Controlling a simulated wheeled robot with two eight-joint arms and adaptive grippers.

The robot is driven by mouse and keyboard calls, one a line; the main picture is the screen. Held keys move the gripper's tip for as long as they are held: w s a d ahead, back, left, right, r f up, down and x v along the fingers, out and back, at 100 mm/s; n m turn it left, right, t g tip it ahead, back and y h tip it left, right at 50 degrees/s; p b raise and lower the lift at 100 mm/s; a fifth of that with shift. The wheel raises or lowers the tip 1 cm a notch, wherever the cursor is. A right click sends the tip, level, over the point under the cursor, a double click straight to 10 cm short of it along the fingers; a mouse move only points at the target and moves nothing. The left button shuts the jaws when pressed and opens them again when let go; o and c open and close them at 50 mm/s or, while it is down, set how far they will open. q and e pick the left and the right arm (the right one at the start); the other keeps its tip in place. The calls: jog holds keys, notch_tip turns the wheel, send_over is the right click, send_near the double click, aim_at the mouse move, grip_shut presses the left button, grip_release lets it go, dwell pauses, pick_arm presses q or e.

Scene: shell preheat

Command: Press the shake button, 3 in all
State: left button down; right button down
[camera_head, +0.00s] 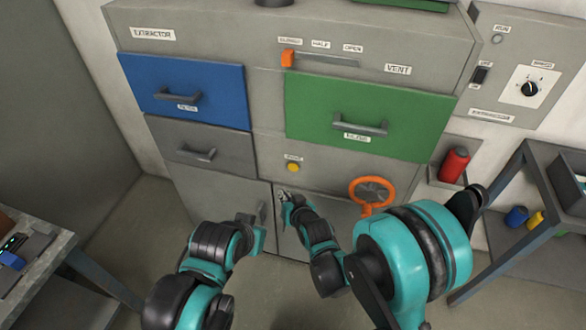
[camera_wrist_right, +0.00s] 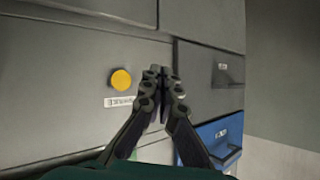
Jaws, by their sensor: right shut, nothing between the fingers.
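The shake button (camera_head: 293,167) is a round yellow button on the grey cabinet front, between the drawers and the lower doors. A small label is above it, too small to read surely. In the right wrist view the button (camera_wrist_right: 121,79) is left of the fingertips, with a clear gap beside them in the picture. My right gripper (camera_head: 284,196) is shut and empty, just below the button in the head view; its closed fingers (camera_wrist_right: 160,72) point at the cabinet. My left gripper (camera_head: 244,219) is low before the grey doors, its fingers too unclear to judge.
A blue drawer (camera_head: 205,85), a green drawer (camera_head: 370,112) and a grey drawer (camera_head: 200,150) are closed. An orange-rimmed wheel (camera_head: 371,191) is right of the button. An orange slider (camera_head: 289,58) is above. A red cylinder (camera_head: 454,164) sits in a holder at right.

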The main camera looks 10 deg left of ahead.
jog(key=shift+w, duration=0.1)
dwell(0.3)
send_near(289, 169)
jog(key=shift+s+a+f+p+x, duration=0.1)
jog(key=shift+p+x, duration=0.05)
jog(key=shift+x, duration=0.7)
jog(key=shift+s+a+f+p+x, duration=0.1)
jog(key=shift+s+x, duration=0.05)
jog(key=shift+x, duration=0.7)
jog(key=shift+s+a+f+p+x, duration=0.1)
jog(key=shift+p+x, duration=0.05)
jog(key=shift+x, duration=0.7)
jog(key=shift+w, duration=0.1)
jog(key=shift+w, duration=0.3)
jog(key=shift+w, duration=0.45)
jog(key=shift+s, duration=0.1)
jog(key=shift+s+b, duration=0.4)
jog(key=shift+s, duration=0.35)
jog(key=shift+s, duration=0.1)
